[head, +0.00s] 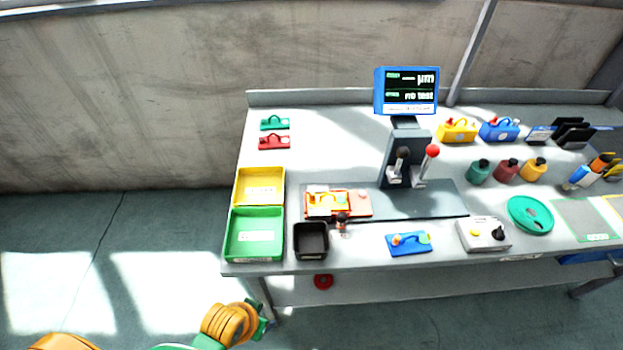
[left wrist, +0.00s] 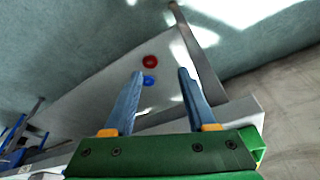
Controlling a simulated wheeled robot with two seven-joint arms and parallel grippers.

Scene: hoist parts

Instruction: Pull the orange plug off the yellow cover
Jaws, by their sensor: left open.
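A yellow cover (head: 457,131) with a dark handle and a small orange-red piece on its left stands at the back of the bench, beside a blue one. Another yellow and orange part (head: 326,201) lies on an orange-red plate at the middle left; I cannot tell which small piece there is the plug. My left gripper (head: 266,313) is low in front of the bench's left end, clear of both parts. In the left wrist view its blue fingers (left wrist: 160,75) are apart with nothing between them. My right gripper is not in view.
Yellow (head: 259,173) and green (head: 230,236) trays and a black bin (head: 297,243) stand at the bench's left. A blue cover (head: 408,250) and a grey box (head: 484,246) lie near the front edge. A lever stand (head: 396,165) rises mid-bench. A red ring (head: 323,282) is below.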

